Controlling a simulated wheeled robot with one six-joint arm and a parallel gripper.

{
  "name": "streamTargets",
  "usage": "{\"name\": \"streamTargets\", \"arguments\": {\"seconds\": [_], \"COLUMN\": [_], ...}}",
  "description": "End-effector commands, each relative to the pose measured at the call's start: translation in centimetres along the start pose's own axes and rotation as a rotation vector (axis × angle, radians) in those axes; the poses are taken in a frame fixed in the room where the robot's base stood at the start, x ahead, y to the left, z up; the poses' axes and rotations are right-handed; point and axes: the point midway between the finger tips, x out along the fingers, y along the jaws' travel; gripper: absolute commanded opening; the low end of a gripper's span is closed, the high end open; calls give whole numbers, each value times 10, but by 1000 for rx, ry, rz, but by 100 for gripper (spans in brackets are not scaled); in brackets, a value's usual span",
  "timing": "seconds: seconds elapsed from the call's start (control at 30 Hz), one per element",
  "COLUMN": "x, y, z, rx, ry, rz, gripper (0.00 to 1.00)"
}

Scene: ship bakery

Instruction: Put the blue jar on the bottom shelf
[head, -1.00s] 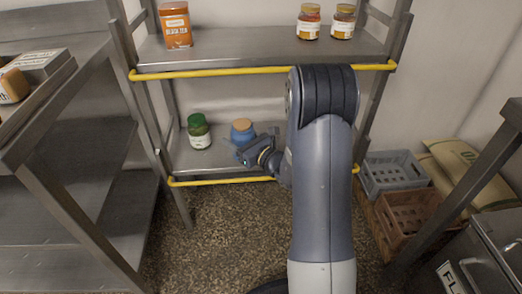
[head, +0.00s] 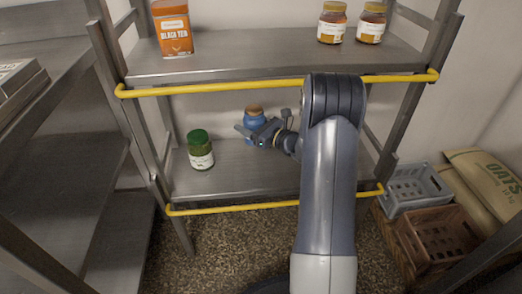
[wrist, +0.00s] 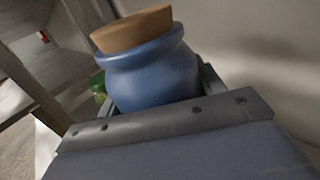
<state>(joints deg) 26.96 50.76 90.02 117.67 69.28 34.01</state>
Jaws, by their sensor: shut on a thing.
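The blue jar (head: 254,117) with a cork lid is held by my gripper (head: 256,130), over the bottom shelf (head: 235,178) in the head view. In the wrist view the blue jar (wrist: 150,75) fills the middle, tilted in the picture, between the jaws. My gripper is shut on it. The jar's lower part is hidden behind the gripper, so I cannot tell whether its base touches the shelf. The bottom shelf has a yellow rail (head: 230,208) along its front.
A green-lidded jar (head: 200,152) stands on the bottom shelf, left of the blue jar. Crates (head: 415,190) and an oats sack (head: 490,180) lie at right. The shelf's front middle is clear.

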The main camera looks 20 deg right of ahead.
Motion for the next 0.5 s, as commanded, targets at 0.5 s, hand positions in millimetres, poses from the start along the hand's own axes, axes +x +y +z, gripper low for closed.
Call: {"name": "streamTargets", "arguments": {"seconds": [0.5], "x": [0], "y": [0], "z": [-70], "rx": [0], "ry": [-2], "rz": [0], "gripper": [21]}}
